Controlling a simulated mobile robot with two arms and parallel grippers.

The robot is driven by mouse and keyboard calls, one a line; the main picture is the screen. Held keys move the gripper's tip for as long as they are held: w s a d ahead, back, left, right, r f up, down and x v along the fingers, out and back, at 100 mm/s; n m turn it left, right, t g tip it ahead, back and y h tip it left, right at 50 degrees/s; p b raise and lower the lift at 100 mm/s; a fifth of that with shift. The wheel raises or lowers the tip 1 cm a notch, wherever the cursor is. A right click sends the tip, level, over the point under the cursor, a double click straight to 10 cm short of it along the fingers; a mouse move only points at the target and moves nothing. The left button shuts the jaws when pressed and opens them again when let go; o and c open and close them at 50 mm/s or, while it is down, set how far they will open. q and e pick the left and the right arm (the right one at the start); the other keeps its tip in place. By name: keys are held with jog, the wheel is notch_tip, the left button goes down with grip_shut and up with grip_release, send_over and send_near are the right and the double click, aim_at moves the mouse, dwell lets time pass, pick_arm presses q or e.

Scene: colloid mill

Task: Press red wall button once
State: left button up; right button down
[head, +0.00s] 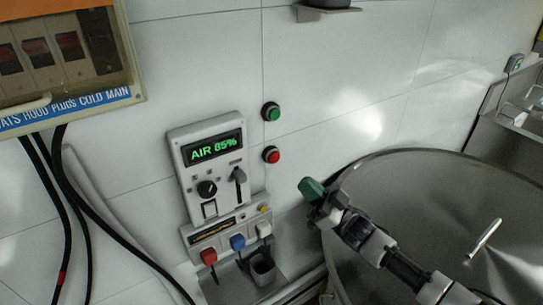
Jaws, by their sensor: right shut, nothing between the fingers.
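The red wall button (272,155) is a small round button with a dark rim on the white tiled wall. It sits directly below a similar green button (271,112). My right gripper (311,188) has green fingertips and comes in from the lower right. It is shut and empty. In the picture its tips are right of and below the red button, with a visible gap. How far the tips are from the wall is hard to tell. My left gripper is not in view.
A grey control panel (188,158) reading "AIR 85%" is left of the buttons, with a lower unit (214,233) bearing coloured plugs. A breaker box (125,50) with black cables is at upper left. A large round metal vessel (445,175) fills the right, below my arm.

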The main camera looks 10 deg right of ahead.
aim_at(274, 157)
jog(key=shift+s+d, duration=0.1)
jog(key=shift+s, duration=0.05)
jog(key=w+a+b, duration=0.3)
jog(key=w+b, duration=0.2)
jog(key=w, duration=0.3)
jog(key=shift+w, duration=0.25)
jog(key=shift+b, duration=0.3)
dwell(1.7)
jog(key=shift+w+a+b, duration=0.2)
jog(key=shift+w+b, duration=0.15)
jog(key=shift+w, duration=0.05)
